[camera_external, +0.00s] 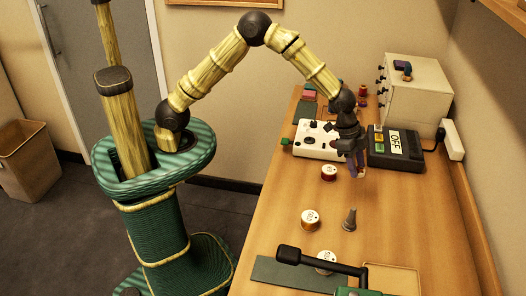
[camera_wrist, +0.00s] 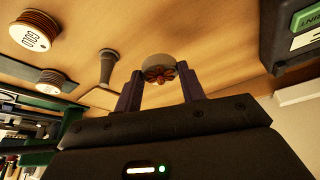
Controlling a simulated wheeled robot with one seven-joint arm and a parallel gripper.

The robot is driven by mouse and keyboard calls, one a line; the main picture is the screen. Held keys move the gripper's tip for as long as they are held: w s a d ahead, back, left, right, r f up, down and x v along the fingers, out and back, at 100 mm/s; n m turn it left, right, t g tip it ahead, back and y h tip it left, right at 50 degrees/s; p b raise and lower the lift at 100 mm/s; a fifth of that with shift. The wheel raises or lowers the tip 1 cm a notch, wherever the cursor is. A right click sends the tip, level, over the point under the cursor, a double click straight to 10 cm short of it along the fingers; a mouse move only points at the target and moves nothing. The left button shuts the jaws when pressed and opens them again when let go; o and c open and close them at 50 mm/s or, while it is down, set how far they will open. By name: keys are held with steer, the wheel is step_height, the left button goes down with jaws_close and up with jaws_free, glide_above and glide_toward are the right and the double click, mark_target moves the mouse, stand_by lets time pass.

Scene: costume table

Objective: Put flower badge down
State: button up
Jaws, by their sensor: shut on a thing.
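My gripper (camera_wrist: 160,92) is shut on the flower badge (camera_wrist: 160,71), a small round pale piece with a reddish-brown flower on its face. The badge sits between the two fingertips in the wrist view. In the external view my gripper (camera_external: 356,170) hangs over the wooden table (camera_external: 400,225), right of the dark red spool, and the badge is too small to make out there. I cannot tell how far above the table the badge is.
A dark red spool (camera_external: 329,172), a gold spool (camera_external: 310,219) and a grey cone-like post (camera_external: 349,219) stand nearby. A white control box (camera_external: 318,150), a black device marked OFF (camera_external: 397,160) and a drawer cabinet (camera_external: 415,90) stand behind.

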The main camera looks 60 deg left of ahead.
steer(key=shift+s+d+m, duration=0.5)
steer(key=shift+s+d, duration=0.4)
steer(key=shift+s, duration=0.25)
glide_above(352, 203)
steer(key=a, duration=0.1)
steer(key=shift+s+a+f+p, duration=0.1)
steer(key=shift+s+f+p, duration=0.1)
steer(key=shift+f, duration=1.35)
steer(key=shift+s+a+f+p, duration=0.1)
steer(key=shift+f+p, duration=0.05)
steer(key=shift+f, duration=1.4)
steer(key=shift+f, duration=0.1)
steer(key=shift+f+p, duration=0.3)
steer(key=shift+f, duration=1.5)
